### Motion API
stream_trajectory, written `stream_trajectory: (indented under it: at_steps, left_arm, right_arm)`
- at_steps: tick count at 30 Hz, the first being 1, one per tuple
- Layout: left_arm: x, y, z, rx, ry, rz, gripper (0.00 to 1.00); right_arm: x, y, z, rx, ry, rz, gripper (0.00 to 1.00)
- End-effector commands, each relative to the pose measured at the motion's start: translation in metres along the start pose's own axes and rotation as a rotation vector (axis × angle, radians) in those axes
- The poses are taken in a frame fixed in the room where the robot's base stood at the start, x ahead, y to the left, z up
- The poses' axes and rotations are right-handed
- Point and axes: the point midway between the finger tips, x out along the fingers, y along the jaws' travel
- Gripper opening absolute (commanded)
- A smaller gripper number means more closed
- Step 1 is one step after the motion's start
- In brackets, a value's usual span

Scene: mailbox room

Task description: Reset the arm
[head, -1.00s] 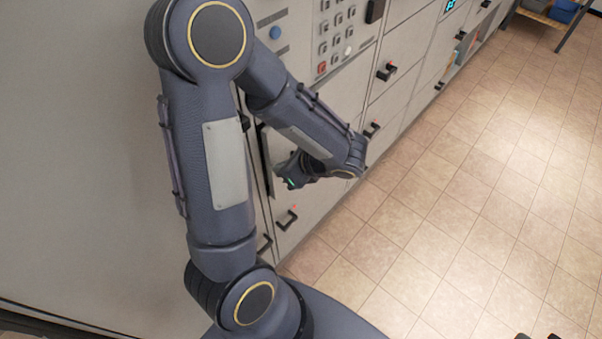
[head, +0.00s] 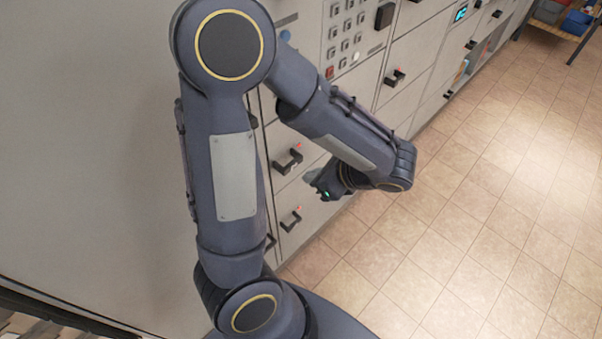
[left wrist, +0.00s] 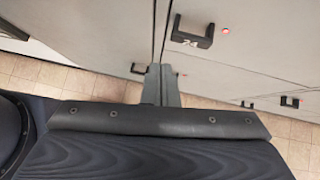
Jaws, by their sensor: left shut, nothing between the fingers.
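My left arm (head: 345,140) comes in from the upper left of the head view, bent sharply at the elbow and again at the wrist. My left gripper (head: 320,184) is beyond the wrist, in front of the lower locker doors, small and partly hidden by the wrist. In the left wrist view its two fingers (left wrist: 161,85) are together with nothing between them. They appear apart from the locker handles. My right gripper is in neither view.
Grey lockers with black handles (head: 288,161) line the left side. A keypad panel (head: 347,35) is above them. A black locker handle (left wrist: 192,32) shows in the wrist view. Tiled floor (head: 480,200) is clear to the right. A rack with bins (head: 560,17) stands far right.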

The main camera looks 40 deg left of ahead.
Motion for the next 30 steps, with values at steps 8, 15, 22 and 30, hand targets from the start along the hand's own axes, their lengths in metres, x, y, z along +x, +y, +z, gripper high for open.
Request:
stream_trajectory:
  at_steps: [8, 15, 22, 30]
  left_arm:
    - [-0.032, 0.003, 0.0, 0.001, 0.0, -0.003, 0.0]
    - [-0.034, 0.004, 0.0, 0.0, 0.001, 0.0, 0.0]
    - [-0.029, 0.032, 0.014, -0.212, 0.168, 0.092, 0.0]
    - [-0.045, 0.092, 0.015, -0.902, 0.698, 0.355, 0.0]
  right_arm:
    - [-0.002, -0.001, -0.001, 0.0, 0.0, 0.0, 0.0]
    - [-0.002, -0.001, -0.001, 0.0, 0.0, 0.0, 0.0]
    - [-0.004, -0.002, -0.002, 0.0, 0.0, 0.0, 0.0]
    - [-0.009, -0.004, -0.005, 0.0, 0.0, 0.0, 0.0]
